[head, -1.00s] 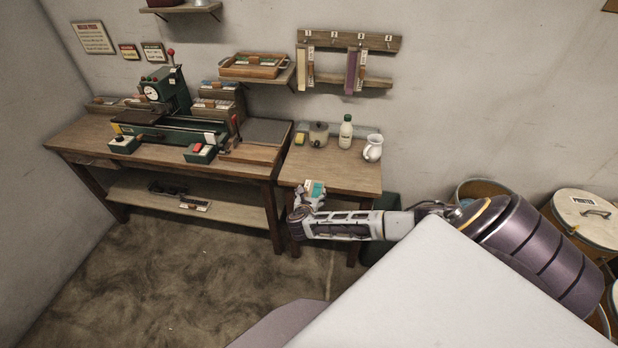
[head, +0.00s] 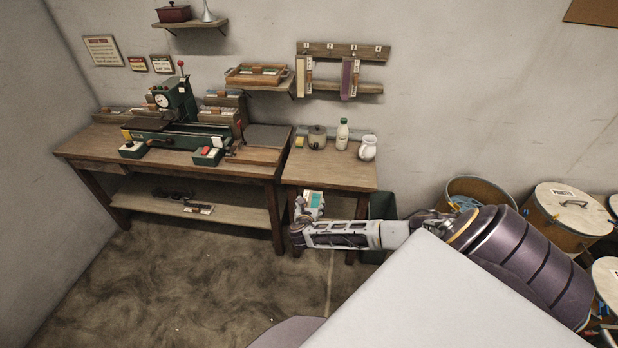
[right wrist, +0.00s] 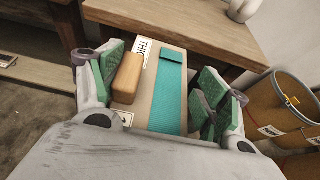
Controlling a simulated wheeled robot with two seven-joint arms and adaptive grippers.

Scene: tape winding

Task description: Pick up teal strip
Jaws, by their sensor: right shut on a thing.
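The teal strip (right wrist: 172,95) lies along a beige card with a printed label and a wooden block beside it, in the right wrist view. It also shows in the head view as a small teal patch (head: 314,200). My right gripper (right wrist: 160,92) has its green-padded fingers on both sides of the card and is shut on it, with the strip on the card. In the head view my right gripper (head: 306,208) is at the front edge of the small table. My left gripper is not in view.
The small table (head: 330,172) holds a green-capped bottle (head: 342,134), a white jug (head: 368,148) and a pot (head: 317,137). A workbench with a green machine (head: 178,108) stands to its left. Round drums (head: 570,208) stand at the right. The floor in front is clear.

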